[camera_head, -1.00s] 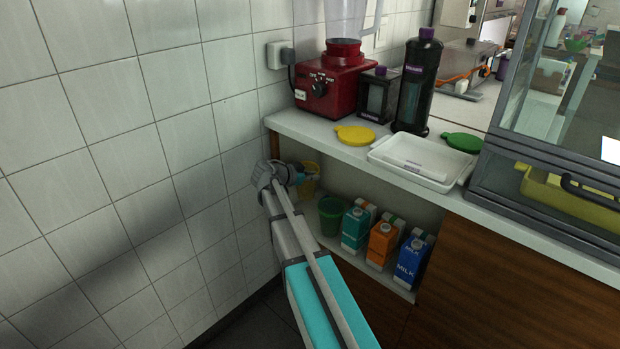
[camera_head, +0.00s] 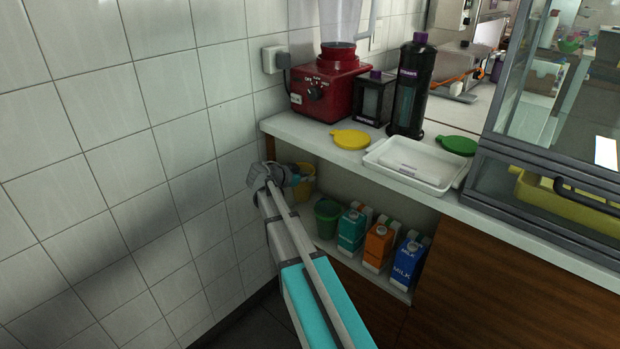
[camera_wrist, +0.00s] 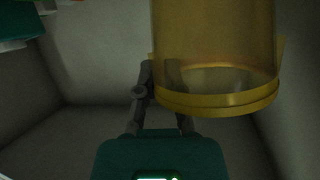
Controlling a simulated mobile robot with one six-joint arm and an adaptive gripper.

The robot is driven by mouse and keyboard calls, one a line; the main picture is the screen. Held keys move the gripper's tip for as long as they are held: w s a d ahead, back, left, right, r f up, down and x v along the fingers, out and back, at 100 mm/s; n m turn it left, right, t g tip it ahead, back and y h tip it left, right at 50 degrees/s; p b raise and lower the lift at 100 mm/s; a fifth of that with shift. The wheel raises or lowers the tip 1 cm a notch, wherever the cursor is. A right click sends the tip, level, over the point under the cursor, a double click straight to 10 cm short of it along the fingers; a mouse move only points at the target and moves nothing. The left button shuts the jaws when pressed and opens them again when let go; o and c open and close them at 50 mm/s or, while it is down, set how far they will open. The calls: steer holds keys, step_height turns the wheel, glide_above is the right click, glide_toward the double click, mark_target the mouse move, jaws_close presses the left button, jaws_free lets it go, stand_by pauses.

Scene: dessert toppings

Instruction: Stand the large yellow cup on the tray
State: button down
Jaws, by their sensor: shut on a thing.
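The large yellow cup (camera_head: 306,180) is in the open lower shelf at its left end, partly hidden by my gripper (camera_head: 296,178). In the wrist view the see-through yellow cup (camera_wrist: 215,50) fills the upper middle, with its thick rim band towards the bottom. My gripper (camera_wrist: 162,85) is shut on the cup, its fingers partly behind it. Whether the cup touches the shelf floor I cannot tell. The white tray (camera_head: 376,160) lies on the counter above, to the right, with a pale flat thing in it.
A green cup (camera_head: 327,218) and several milk cartons (camera_head: 408,262) stand right of my gripper in the shelf. The counter edge is overhead. A tiled wall is at left.

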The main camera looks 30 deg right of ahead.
steer(key=s+a+r+n+t+p, duration=0.1)
steer(key=s+a+r+p, duration=0.1)
steer(key=a+r+p, duration=0.8)
steer(key=s+a+r+n+t+y+p, duration=0.1)
steer(key=s+a+r+n+t+p, duration=0.1)
steer(key=a+r+p, duration=0.8)
steer(key=s+a+r+n+t+y+p, duration=0.1)
steer(key=a+r+p, duration=0.9)
steer(key=r+p, duration=1.2)
steer(key=shift+s+a+r+n+t, duration=0.45)
steer(key=shift+s+t, duration=0.25)
steer(key=shift+s, duration=0.55)
steer(key=shift+a+f, duration=0.1)
steer(key=shift+f, duration=0.05)
